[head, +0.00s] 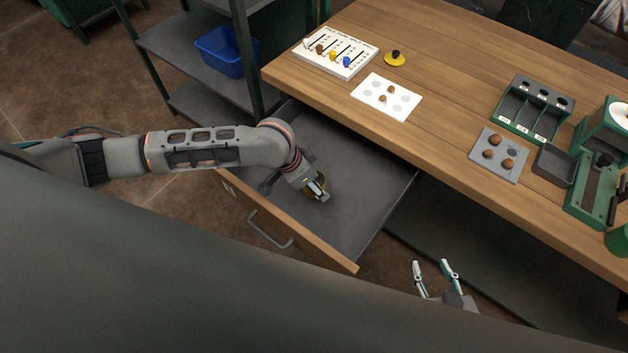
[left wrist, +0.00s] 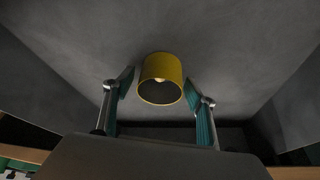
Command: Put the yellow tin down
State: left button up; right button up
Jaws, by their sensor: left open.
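The yellow tin (left wrist: 160,70) stands on the grey floor of the open drawer (head: 355,165). In the left wrist view its open, dark mouth faces the camera. My left gripper (head: 318,190) is down inside the drawer at the tin. Its fingers (left wrist: 160,92) are open, one on each side of the tin, with a visible gap on both sides. In the head view the gripper hides most of the tin. My right gripper (head: 434,268) is open and empty, in front of the table and to the right of the drawer.
The wooden table (head: 450,85) holds a white peg board (head: 335,52), a white card (head: 386,97), a yellow lid with a black knob (head: 395,60), a grey plate (head: 498,154) and a green rack (head: 533,107). A blue bin (head: 226,52) is on the shelf. The drawer's right part is clear.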

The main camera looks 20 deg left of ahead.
pick_arm(q)
jog(key=shift+r, duration=0.1)
jog(key=shift+a+r, duration=0.1)
jog(key=shift+r, duration=0.25)
jog(key=p+v, duration=0.3)
jog(key=v, duration=0.8)
jog(key=shift+r, duration=0.2)
jog(key=shift+s, duration=0.1)
